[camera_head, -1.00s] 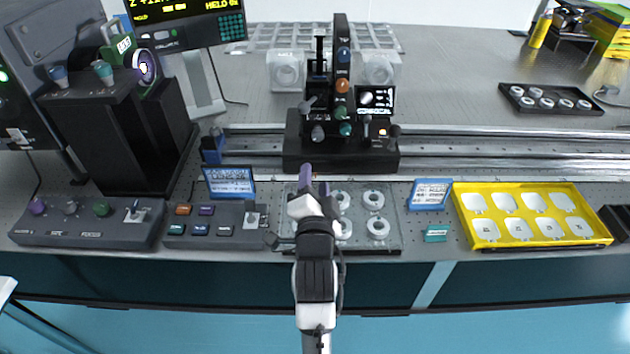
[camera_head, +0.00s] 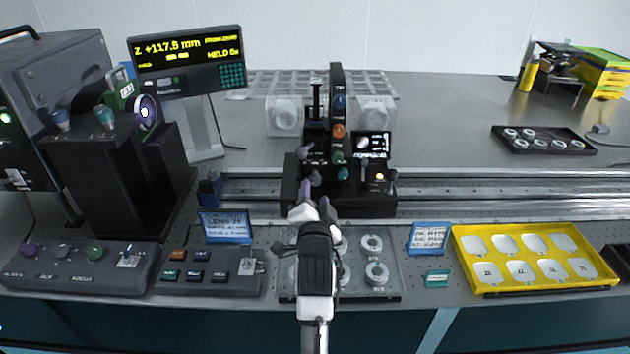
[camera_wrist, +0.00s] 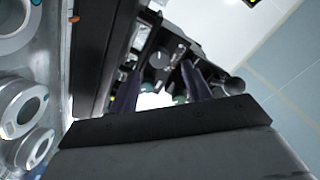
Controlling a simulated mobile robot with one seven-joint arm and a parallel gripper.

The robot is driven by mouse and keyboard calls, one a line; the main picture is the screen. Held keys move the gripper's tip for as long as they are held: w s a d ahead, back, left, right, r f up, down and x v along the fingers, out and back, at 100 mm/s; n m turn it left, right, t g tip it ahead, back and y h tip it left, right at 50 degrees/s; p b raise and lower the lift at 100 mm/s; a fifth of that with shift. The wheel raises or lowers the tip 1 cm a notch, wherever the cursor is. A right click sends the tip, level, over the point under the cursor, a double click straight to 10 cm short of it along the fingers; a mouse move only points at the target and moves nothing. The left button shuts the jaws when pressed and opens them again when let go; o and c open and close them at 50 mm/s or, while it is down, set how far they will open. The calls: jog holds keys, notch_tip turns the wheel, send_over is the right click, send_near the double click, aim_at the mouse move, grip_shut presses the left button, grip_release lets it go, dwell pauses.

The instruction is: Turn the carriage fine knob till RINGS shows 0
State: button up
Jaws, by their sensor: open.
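The carriage (camera_head: 372,207) is a black block on the rails with a dark upright post (camera_head: 337,110) carrying blue, orange and green knobs. Several dark and teal knobs sit low on its front; I cannot tell which one is the fine knob. A small screen (camera_head: 372,146) beside the post has a round pattern and text too small to read. My gripper (camera_head: 316,200) is open and empty, its purple fingers just in front of the carriage's lower knobs. In the wrist view the fingers (camera_wrist: 168,88) point at the dark knobs (camera_wrist: 160,60), apart from them as far as I can tell.
A display (camera_head: 187,60) at the back left reads Z +117.5 mm. A glass-like tray with white rings (camera_head: 372,243) lies below my arm. A yellow tray (camera_head: 470,258) stands right, control boxes (camera_head: 80,268) left. A blue-framed card (camera_head: 226,226) stands front left.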

aim_at(315, 182)
jog(key=w, duration=0.5)
jog(key=shift+w+p, duration=0.1)
jog(key=shift+p, duration=0.3)
jog(key=c, duration=1)
jog(key=shift+n, duration=1.5)
jog(key=o, duration=1)
jog(key=s+b, duration=0.2)
jog(key=s, duration=1.2)
jog(key=shift+b, duration=0.3)
